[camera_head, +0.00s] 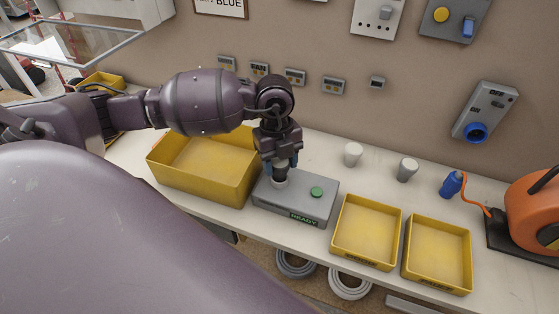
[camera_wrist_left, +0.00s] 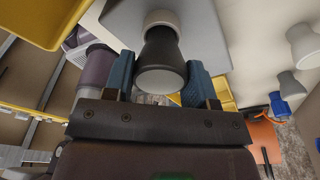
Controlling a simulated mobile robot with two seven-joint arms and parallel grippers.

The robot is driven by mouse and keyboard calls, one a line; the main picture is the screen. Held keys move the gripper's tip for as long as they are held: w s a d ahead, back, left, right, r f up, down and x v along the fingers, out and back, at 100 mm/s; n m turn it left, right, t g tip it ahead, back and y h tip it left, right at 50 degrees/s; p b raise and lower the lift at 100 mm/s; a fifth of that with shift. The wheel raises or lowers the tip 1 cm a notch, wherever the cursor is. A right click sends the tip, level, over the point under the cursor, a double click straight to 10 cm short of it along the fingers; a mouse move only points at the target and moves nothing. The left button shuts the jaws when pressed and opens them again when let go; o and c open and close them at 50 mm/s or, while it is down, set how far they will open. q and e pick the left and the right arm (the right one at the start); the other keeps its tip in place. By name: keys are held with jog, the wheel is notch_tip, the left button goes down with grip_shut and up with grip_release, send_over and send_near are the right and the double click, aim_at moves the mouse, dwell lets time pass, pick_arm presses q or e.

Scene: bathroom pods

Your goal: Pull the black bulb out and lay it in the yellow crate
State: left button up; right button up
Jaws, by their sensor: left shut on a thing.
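The black bulb (camera_wrist_left: 162,58) sits between the blue fingertips of my left gripper (camera_wrist_left: 160,82) in the left wrist view, with a pale rounded end toward the camera. Its other end meets a white socket (camera_wrist_left: 161,18) on the grey test box (camera_head: 300,202); I cannot tell whether it is still seated. In the head view my left gripper (camera_head: 281,166) points down over the box, shut on the bulb, which is mostly hidden. A large yellow crate (camera_head: 190,181) stands just left of the box, empty as far as I see. My right gripper is out of view.
A green button (camera_head: 316,192) and a READY display are on the box. Two smaller yellow crates (camera_head: 365,254) (camera_head: 437,277) stand to the right. A white bulb-like piece (camera_head: 353,154), a grey one (camera_head: 407,170) and an orange reel (camera_head: 535,212) stand behind and right.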

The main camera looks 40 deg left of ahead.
aim_at(280, 163)
pick_arm(q)
jog(key=shift+r, duration=0.2)
jog(key=shift+r+p, duration=1.2)
jog(key=shift+r, duration=0.25)
